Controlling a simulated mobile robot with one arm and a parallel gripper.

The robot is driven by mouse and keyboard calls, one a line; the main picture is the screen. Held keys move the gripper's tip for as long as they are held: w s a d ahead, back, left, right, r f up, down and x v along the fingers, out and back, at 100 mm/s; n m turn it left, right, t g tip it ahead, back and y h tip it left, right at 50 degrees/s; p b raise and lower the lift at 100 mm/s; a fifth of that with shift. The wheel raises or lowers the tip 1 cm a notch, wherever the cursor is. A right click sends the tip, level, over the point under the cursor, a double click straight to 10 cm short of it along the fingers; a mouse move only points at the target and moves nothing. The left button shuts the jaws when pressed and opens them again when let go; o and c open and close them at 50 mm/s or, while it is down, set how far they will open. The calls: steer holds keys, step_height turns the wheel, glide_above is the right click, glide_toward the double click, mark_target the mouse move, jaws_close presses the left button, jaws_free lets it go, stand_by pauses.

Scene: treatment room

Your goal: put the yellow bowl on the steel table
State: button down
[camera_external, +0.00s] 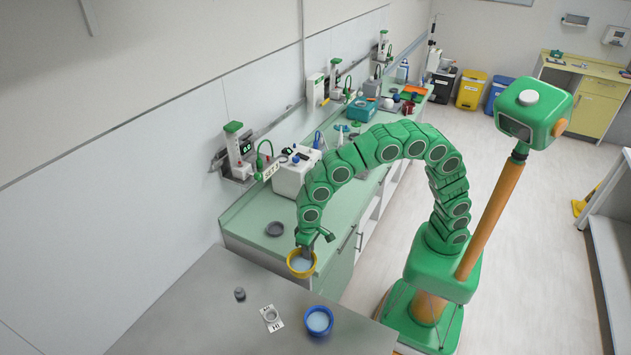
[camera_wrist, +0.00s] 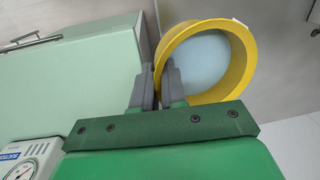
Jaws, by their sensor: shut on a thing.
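The yellow bowl (camera_external: 301,264), with a pale blue inside, is held by my gripper (camera_external: 312,246) near the edge of the grey steel table (camera_external: 185,318). In the wrist view, the bowl (camera_wrist: 208,60) sits tilted in the picture, and my gripper's two grey fingers (camera_wrist: 158,82) are shut on its near rim wall. In the external view, the bowl shows near the gap between the steel table and the green counter; its exact height above the table cannot be told.
The steel table holds a blue bowl (camera_external: 318,321), a small ring on a white labelled card (camera_external: 271,317) and a small grey weight-like object (camera_external: 240,294). The green counter (camera_external: 262,208) behind carries a dark round dish (camera_external: 275,229) and a white device (camera_external: 295,175). The table's left part is clear.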

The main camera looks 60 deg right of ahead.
steer(key=s+a+f+m, duration=0.1)
steer(key=s+a+f, duration=0.15)
steer(key=a, duration=0.65)
steer(key=s+a+f+m, duration=0.1)
steer(key=s+a, duration=0.2)
steer(key=a, duration=0.5)
steer(key=shift+y, duration=0.3)
steer(key=shift+w+a+f, duration=1.2)
steer(key=shift+a+f, duration=0.35)
steer(key=shift+a, duration=0.3)
steer(key=shift+w+a+f, duration=1.2)
steer(key=shift+a+f, duration=0.3)
steer(key=shift+a, duration=0.3)
steer(key=shift+w+a+f, duration=1.2)
steer(key=shift+a+f, duration=0.35)
steer(key=shift+a, duration=0.3)
steer(key=shift+w+a+f, duration=0.15)
steer(key=shift+a+f, duration=0.15)
steer(key=shift+f, duration=0.05)
step_height(320, 180, down, 3)
steer(key=shift+d+f, duration=0.1)
steer(key=c, duration=1.2)
jaws_free()
